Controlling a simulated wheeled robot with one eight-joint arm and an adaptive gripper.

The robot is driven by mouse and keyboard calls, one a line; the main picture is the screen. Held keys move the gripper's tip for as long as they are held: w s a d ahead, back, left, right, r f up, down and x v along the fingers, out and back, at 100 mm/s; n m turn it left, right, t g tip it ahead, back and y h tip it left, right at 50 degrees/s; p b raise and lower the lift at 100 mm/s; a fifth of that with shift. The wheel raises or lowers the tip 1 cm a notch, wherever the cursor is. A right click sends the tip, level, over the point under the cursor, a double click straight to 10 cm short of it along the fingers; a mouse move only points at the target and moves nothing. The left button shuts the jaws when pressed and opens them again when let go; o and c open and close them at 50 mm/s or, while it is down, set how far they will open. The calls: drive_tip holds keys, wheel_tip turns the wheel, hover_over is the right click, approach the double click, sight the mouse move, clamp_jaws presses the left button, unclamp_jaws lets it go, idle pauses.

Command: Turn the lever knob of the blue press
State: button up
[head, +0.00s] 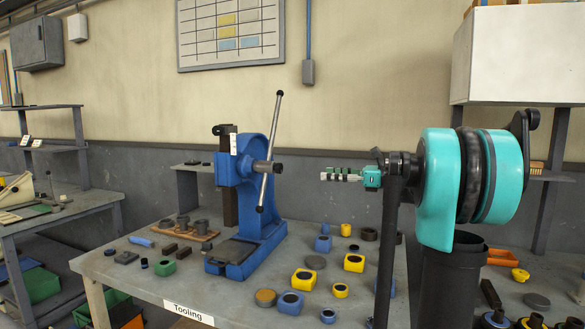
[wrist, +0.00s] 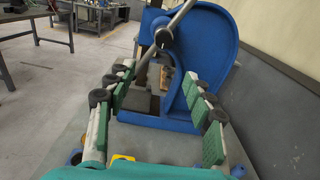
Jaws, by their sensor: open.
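The blue press (head: 268,222) stands upright on the table. Its lever is a thin steel bar (head: 271,130) through a dark hub (head: 277,168), with a dark knob (head: 279,93) at the upper end and another (head: 260,209) at the lower end. The bar leans slightly right at the top. My gripper (head: 323,174) is open and empty, right of the lever and apart from it, at about hub height. In the wrist view the green-padded fingers (wrist: 158,85) are spread, with the blue press (wrist: 217,35) beyond them. A dark round lever part (wrist: 163,37) shows there above the fingertips; which part is unclear.
Yellow and blue blocks and rings (head: 304,279) lie on the table right of the press. A wooden tray with dark pieces (head: 184,231) and a green block (head: 165,267) lie left. A wall chart (head: 231,33) hangs behind. The air between gripper and lever looks clear.

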approach(281, 167)
drive_tip(key=x, duration=0.9)
drive_tip(key=shift+w, duration=0.15)
drive_tip(key=c, duration=1.2)
